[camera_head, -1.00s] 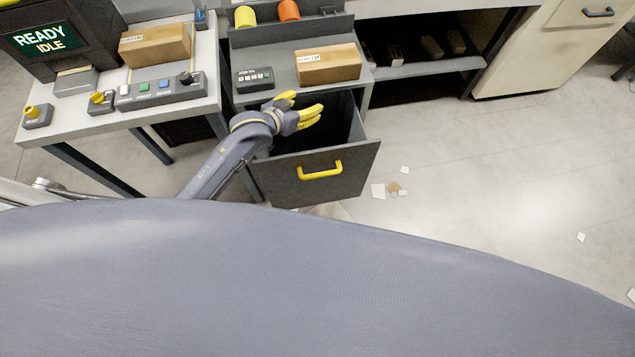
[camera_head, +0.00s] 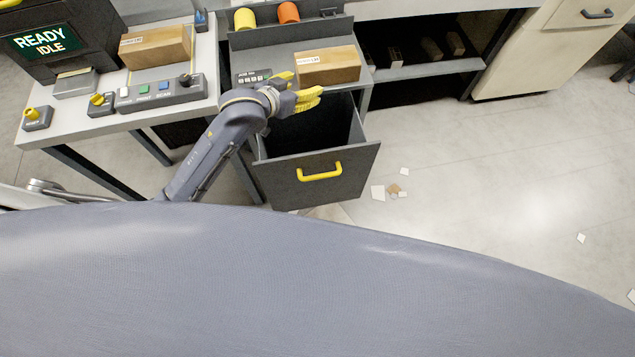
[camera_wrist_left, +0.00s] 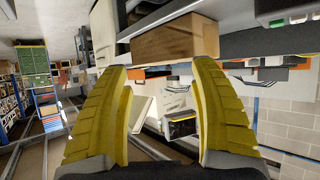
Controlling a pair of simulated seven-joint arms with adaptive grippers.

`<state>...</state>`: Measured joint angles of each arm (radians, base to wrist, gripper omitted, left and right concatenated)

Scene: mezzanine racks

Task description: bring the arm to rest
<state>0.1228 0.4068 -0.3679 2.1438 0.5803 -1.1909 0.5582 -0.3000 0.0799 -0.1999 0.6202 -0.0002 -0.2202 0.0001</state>
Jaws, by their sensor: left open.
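My left gripper (camera_head: 297,90) has yellow fingers and is above the back left of an open dark drawer (camera_head: 318,176) with a yellow handle. Its fingers are spread and empty. In the left wrist view the two yellow fingers (camera_wrist_left: 163,115) stand well apart with nothing between them. A brown carton (camera_head: 328,66) lies on the bench top just beyond the fingertips; a brown carton also shows past the fingers in the left wrist view (camera_wrist_left: 176,40). My right gripper is in neither view.
A small control box (camera_head: 250,78) sits behind my left wrist. At left a table holds a button panel (camera_head: 160,92), another carton (camera_head: 155,46) and a screen reading READY IDLE (camera_head: 45,40). Open floor (camera_head: 480,170) with paper scraps lies to the right.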

